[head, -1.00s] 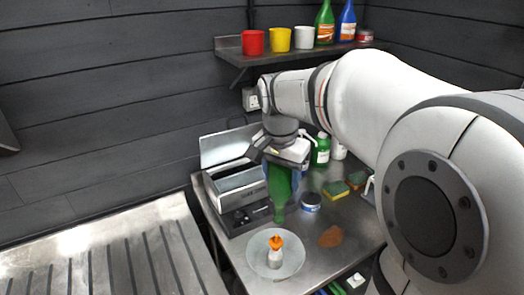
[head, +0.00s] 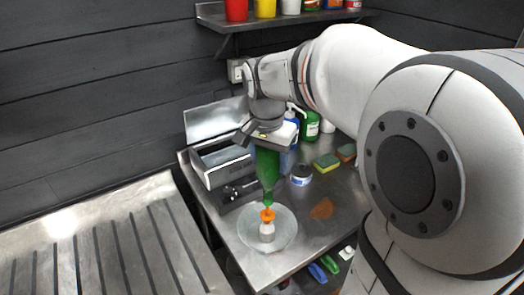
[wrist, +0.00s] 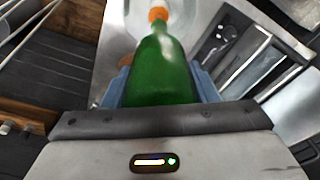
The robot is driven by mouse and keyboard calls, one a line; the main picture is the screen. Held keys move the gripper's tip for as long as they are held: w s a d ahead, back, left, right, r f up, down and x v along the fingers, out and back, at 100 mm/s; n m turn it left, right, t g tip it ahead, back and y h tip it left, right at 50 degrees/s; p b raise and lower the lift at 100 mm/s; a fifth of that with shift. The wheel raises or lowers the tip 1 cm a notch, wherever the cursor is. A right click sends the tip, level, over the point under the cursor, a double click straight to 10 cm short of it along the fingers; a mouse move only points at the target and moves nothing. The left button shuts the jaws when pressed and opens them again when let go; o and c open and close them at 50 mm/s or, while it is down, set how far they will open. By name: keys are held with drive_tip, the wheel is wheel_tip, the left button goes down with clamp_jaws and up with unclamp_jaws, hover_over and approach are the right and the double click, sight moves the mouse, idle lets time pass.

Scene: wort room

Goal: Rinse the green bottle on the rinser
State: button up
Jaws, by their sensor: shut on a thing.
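The green bottle (head: 267,172) is held upside down in my gripper (head: 269,150), with its neck pointing down. In the wrist view the bottle (wrist: 160,75) lies between the two blue fingers (wrist: 160,88), which are shut on it. The rinser has a round pale dish (head: 284,232) and a white post with an orange nozzle (head: 268,214). The bottle's mouth is right above the orange nozzle in the head view; I cannot tell whether they touch. In the wrist view the orange nozzle (wrist: 158,14) shows just beyond the bottle's mouth.
An open metal box (head: 222,165) stands left of the bottle. Behind and right are a green bottle with a white label (head: 310,127), a small tub (head: 301,175), sponges (head: 327,162) and a brown patch (head: 322,209). A shelf (head: 215,20) with cups hangs above.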

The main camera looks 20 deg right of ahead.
drive_tip(key=o, duration=0.5)
drive_tip(key=c, duration=0.4)
drive_tip(key=shift+f+b, duration=1.8)
drive_tip(key=shift+f, duration=0.35)
idle(1.3)
